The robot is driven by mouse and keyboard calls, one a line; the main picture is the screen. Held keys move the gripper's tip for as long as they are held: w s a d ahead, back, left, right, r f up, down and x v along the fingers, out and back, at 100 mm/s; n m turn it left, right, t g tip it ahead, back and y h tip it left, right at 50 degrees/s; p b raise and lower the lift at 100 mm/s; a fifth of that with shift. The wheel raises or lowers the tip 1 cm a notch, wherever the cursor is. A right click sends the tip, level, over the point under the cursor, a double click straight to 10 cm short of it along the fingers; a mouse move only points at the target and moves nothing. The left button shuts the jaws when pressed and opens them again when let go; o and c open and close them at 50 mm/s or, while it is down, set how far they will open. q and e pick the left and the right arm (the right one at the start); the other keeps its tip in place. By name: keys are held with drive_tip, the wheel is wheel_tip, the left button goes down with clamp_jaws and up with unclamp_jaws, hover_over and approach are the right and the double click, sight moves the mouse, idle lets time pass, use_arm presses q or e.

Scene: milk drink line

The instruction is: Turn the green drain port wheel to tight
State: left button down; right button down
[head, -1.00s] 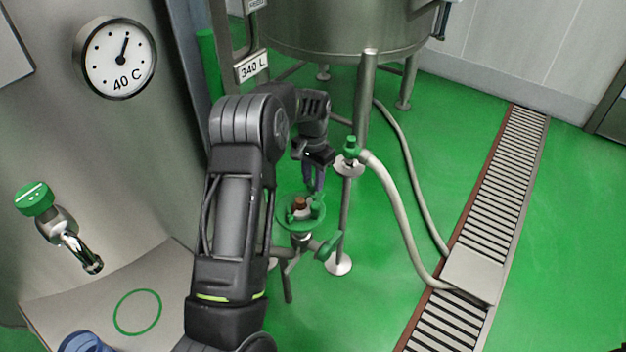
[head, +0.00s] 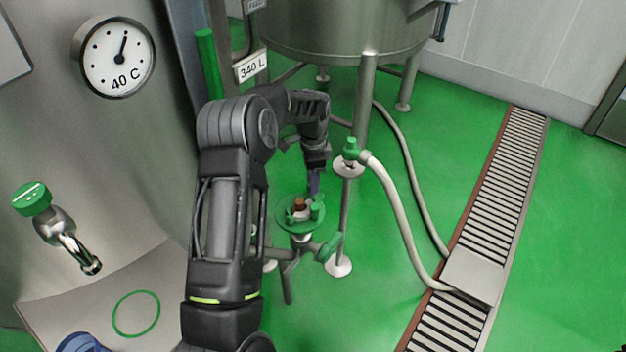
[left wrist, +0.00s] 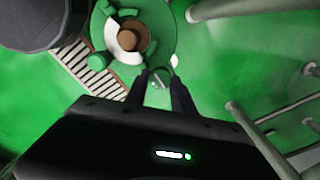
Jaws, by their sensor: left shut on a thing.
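The green drain port wheel (head: 282,222) is a flat disc with upright pegs, a brown centre and a white patch. It sits on a metal pipe fitting low above the floor, just right of my left arm. It also shows at the top of the left wrist view (left wrist: 166,22). My left gripper (head: 314,188) reaches down to the wheel's far edge. In the left wrist view its two dark fingers (left wrist: 160,80) are shut on a small greenish-grey piece at the rim, seemingly a wheel peg. Any tight mark cannot be read. My right gripper is out of view.
A steel tank (head: 345,35) on legs stands behind the wheel. A green-capped valve (head: 351,150) with a pale hose (head: 402,215) is close on the right. A floor drain grate (head: 500,180) lies farther right.

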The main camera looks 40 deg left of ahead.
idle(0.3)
use_arm(q)
drive_tip(key=c, duration=1.1)
unclamp_jaws()
drive_tip(key=shift+o, duration=0.2)
wheel_tip(320, 180, up, 8)
drive_tip(key=shift+f, duration=0.1)
